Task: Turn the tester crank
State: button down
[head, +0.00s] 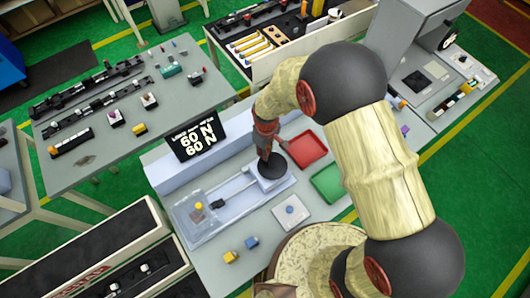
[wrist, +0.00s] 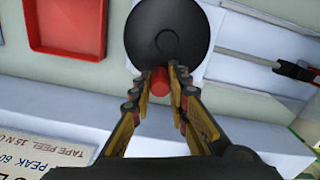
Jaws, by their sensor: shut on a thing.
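The tester (head: 228,205) is a pale blue unit on the grey bench. Its crank is a black disc (head: 273,169) at the tester's right end; the disc also fills the top middle of the wrist view (wrist: 168,32). A red crank handle (wrist: 160,82) stands at the disc's near edge in the wrist view. My gripper (head: 265,153) reaches down over the disc; in the wrist view its two fingers (wrist: 160,88) are shut on the red handle, one on each side. In the head view my gripper hides the handle. A black display (head: 196,137) reads 60 N on two lines.
A red tray (head: 306,149) and a green tray (head: 328,184) lie right of the crank. A white plate (head: 291,211) with a small blue part lies in front. Yellow (head: 231,256) and blue (head: 252,242) blocks sit near the front edge. My arm crosses the right side.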

jog(key=c, duration=1.7)
grip_release()
notch_tip(320, 180, up, 12)
